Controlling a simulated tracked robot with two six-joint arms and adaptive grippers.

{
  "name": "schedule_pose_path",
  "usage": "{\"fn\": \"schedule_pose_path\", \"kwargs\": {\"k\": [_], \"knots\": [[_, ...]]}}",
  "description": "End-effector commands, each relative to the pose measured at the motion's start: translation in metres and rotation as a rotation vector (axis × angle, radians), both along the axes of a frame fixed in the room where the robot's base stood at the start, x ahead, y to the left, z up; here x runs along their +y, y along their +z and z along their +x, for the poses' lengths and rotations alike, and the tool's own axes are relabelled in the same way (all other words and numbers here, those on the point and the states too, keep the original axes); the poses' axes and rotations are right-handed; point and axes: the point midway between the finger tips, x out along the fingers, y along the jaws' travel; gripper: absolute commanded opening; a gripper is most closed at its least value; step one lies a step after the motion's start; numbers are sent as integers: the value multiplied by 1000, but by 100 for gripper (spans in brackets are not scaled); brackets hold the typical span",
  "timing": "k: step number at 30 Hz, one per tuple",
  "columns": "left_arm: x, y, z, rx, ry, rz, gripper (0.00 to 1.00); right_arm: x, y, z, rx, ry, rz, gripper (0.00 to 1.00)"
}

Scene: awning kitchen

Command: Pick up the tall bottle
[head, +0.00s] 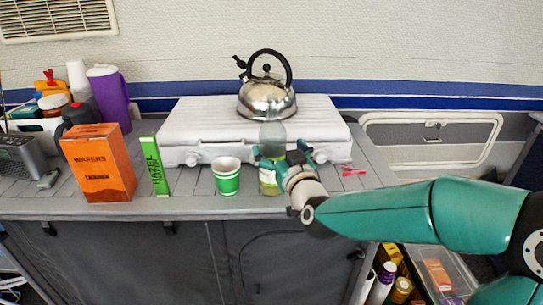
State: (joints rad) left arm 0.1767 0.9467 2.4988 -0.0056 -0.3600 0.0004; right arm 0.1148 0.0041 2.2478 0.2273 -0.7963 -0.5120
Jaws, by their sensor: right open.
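A tall, see-through greenish bottle (272,135) stands upright on the counter in front of the white stove, with a yellow-green lower part. My right gripper (267,158) reaches in from the right at the bottle's mid-height and is open. Its fingers lie across the bottle's middle and hide part of it. I cannot tell whether they touch it. My left gripper is not in view.
Green-and-white cups (227,183) stand just left of the bottle. A kettle (267,99) sits on the white stove (190,120) behind. An orange wafers box (99,165) and a slim green box (154,166) stand further left. A small pink item (353,171) lies right.

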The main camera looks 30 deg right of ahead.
Motion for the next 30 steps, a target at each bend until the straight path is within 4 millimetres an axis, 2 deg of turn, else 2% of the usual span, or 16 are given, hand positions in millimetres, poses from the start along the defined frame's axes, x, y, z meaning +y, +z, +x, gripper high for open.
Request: {"fn": "schedule_pose_path", "kwargs": {"k": [3,7,16,27,30], "knots": [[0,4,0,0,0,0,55,-1,3,19,1,1,0,97],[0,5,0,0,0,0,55,-6,2,34,2,1,0,97],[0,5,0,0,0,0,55,-7,2,38,1,1,0,97],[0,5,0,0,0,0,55,-7,2,38,1,2,0,36],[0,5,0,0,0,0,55,-7,3,38,-1,2,0,22]]}}
